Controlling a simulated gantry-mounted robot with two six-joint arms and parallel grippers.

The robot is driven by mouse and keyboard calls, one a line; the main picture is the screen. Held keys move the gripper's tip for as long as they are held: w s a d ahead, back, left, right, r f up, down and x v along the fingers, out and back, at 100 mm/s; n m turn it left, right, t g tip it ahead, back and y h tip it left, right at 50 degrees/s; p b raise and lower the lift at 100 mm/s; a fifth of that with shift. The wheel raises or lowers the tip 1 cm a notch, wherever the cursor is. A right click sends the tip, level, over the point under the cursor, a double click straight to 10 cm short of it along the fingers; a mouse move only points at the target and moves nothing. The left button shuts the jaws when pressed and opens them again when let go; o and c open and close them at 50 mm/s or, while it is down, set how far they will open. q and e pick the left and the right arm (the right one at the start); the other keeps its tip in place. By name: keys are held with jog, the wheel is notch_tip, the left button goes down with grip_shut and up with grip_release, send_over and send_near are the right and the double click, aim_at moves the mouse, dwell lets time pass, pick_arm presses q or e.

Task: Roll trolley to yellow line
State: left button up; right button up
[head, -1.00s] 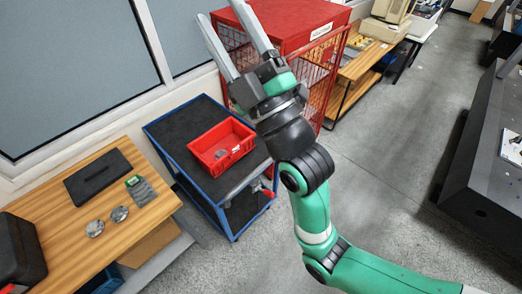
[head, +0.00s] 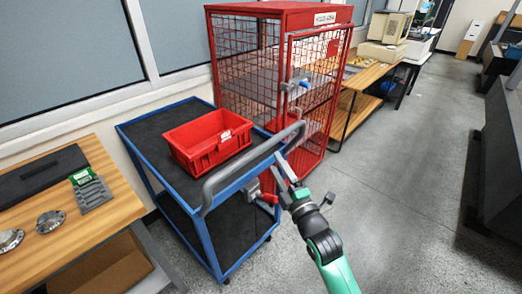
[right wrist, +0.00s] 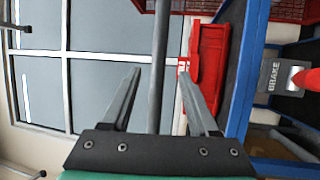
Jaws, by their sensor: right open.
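The blue-framed trolley (head: 198,235) with black shelves stands along the wall, its grey push handle (head: 240,168) towards me. A red bin (head: 208,140) sits on its top shelf. My right gripper (head: 281,168) is open close to the handle's right part. In the right wrist view, the grey handle bar (right wrist: 160,45) runs between the two open fingers (right wrist: 159,74); I cannot tell how deep it sits. A plate marked BRAKE (right wrist: 272,76) with a red lever (right wrist: 306,79) is on the trolley's end. My left gripper and the yellow line are not in view.
A red mesh cage (head: 245,60) stands directly behind the trolley. A wooden bench (head: 75,225) with metal discs and a black case is at left. Another bench (head: 355,95) lies beyond the cage. The grey floor (head: 400,190) at right is open, with dark machinery at the far right edge.

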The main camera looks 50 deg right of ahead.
jog(key=b+x, duration=0.4)
jog(key=x, duration=0.7)
jog(key=shift+w+r, duration=0.2)
jog(key=shift+w, duration=0.1)
grip_shut()
dwell(0.9)
